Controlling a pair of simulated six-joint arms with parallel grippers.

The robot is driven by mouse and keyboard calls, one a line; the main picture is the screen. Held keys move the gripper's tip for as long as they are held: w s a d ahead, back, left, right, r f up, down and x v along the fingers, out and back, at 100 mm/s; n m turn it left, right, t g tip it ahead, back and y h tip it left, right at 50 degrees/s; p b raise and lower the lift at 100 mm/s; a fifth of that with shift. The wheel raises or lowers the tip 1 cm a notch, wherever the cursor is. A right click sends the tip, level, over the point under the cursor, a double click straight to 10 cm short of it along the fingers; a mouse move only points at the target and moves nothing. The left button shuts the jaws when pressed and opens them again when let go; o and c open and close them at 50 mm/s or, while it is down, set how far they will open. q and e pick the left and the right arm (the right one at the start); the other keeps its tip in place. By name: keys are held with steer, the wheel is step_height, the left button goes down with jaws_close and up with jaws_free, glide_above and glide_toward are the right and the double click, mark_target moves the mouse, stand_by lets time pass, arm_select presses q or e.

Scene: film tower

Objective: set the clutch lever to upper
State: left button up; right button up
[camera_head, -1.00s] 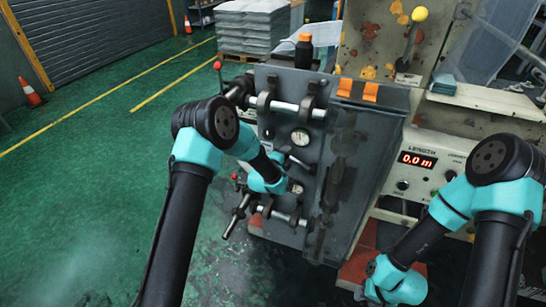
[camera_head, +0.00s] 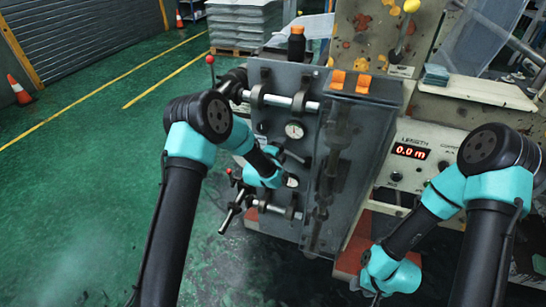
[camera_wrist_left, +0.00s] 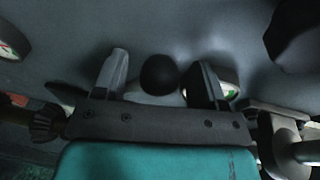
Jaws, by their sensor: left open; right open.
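A lever with a round black knob (camera_wrist_left: 160,73) shows in the left wrist view, in front of a grey panel. I cannot tell for sure that it is the clutch lever, nor its setting. My left gripper (camera_wrist_left: 161,80) is open, with one finger on each side of the knob and a gap to both. In the head view my left wrist is at the front of the grey cabinet (camera_head: 283,85), and its fingers are mostly hidden. My right wrist hangs low at the right, and its fingers do not show.
A red-knobbed lever (camera_head: 210,61) and a horizontal bar (camera_head: 290,102) stick out of the cabinet. A lever with a yellow knob (camera_head: 411,6) stands at the back right. A LENGTH display (camera_head: 411,152) is at the right. The green floor (camera_head: 90,160) at left is mostly clear.

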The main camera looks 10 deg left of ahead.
arm_select(q)
steer(key=v, duration=1.7)
steer(key=shift+f, duration=0.1)
steer(key=s+a+f+n+g+y, duration=0.1)
steer(key=s+a+f+n+g, duration=0.1)
steer(key=s+f+n+g, duration=0.35)
steer(key=s+a+f+n+g, duration=0.3)
steer(key=s+f+n, duration=0.35)
steer(key=f, duration=0.25)
steer(key=s+a+f+n+g, duration=0.1)
steer(key=s+f+n+g, duration=0.2)
steer(key=s+n, duration=0.2)
steer(key=s+f+n+g, duration=0.2)
steer(key=s+n, duration=0.3)
steer(key=s, duration=0.3)
steer(key=shift+s+a+f+n+g+y, duration=0.3)
steer(key=shift+s+a+f+n+g, duration=0.1)
steer(key=shift+g, duration=0.35)
stand_by(0.4)
